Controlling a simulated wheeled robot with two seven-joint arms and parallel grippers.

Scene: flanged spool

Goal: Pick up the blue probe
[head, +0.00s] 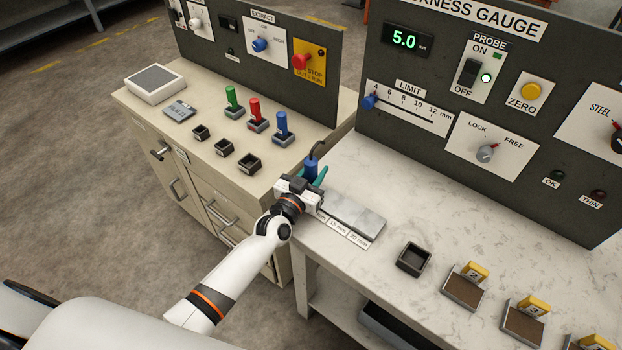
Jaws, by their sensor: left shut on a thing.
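The blue probe (311,166) stands upright with a dark cable curving from its top. It is at the far left end of the grey metal step block (352,213), on the near left part of the marble-topped bench. My left gripper (316,179) is shut on the probe, with a teal finger showing on its right side. The gripper body hides the probe's lower part, so I cannot tell whether it touches the block. My right gripper is not in view.
The gauge panel (490,75) stands behind the bench and reads 5.0. An empty black holder (414,259) and numbered brown trays (463,290) lie to the right. On the beige cabinet stand green (231,98), red (255,111) and blue (282,127) pieces. The bench middle is clear.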

